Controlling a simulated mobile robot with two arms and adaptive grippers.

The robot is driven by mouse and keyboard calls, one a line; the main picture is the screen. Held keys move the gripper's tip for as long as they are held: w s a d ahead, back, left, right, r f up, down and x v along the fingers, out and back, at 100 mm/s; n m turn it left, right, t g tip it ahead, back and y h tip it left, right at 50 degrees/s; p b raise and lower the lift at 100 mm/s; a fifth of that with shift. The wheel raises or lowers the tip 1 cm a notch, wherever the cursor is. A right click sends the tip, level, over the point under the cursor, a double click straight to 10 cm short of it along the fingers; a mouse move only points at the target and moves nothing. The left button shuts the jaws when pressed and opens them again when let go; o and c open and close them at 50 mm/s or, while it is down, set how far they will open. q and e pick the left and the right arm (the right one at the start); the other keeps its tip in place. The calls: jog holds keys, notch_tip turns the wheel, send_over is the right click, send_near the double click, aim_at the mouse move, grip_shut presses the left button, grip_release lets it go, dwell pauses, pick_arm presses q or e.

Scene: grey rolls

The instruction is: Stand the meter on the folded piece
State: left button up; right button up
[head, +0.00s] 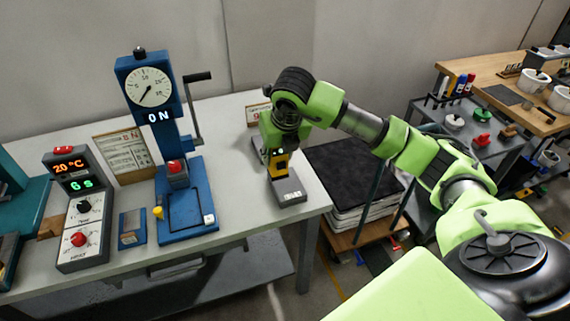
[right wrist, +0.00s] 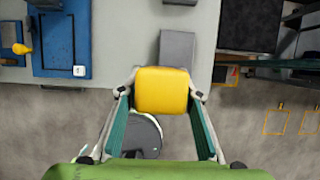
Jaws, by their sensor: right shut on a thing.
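My right gripper (head: 274,157) is shut on a yellow and dark thing, which I take to be the meter (head: 280,168). Its yellow face (right wrist: 162,90) fills the space between the fingers in the right wrist view. A flat grey piece (head: 289,190), which looks like the folded piece, lies near the table's right front. It also shows just beyond the meter in the right wrist view (right wrist: 177,55). In the head view the meter overlaps the back of the grey piece; I cannot tell whether they touch. My left gripper is not in view.
A blue press with a dial (head: 149,88) and a side lever stands left on the grey table (head: 232,165). A control box (head: 80,215) and a small blue block (head: 132,227) are beside it. A dark-topped stack (head: 352,175) stands right of the table. Bare tabletop lies between press and gripper.

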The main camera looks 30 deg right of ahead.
jog(key=shift+w+d+f+p, duration=0.2)
jog(key=shift+w+d, duration=0.2)
jog(key=shift+d, duration=0.15)
jog(key=shift+w+d+f+p, duration=0.15)
jog(key=shift+w+d, duration=0.25)
jog(key=shift+d, duration=0.1)
jog(key=w+d+f+p, duration=0.1)
jog(key=f, duration=0.1)
jog(key=w+d+f+p, duration=0.1)
jog(key=f, duration=0.2)
jog(key=w+d+f+p, duration=0.1)
jog(key=f, duration=0.2)
jog(key=shift+w+d+f+p, duration=0.1)
jog(key=shift+d+f+p, duration=0.15)
jog(key=shift+p, duration=0.05)
jog(key=shift+f, duration=0.3)
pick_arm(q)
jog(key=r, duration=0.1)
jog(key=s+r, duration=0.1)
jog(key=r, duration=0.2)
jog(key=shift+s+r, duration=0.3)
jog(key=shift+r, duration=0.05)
pick_arm(e)
jog(key=shift+f, duration=0.1)
jog(key=shift+f, duration=0.2)
jog(key=o, duration=1.3)
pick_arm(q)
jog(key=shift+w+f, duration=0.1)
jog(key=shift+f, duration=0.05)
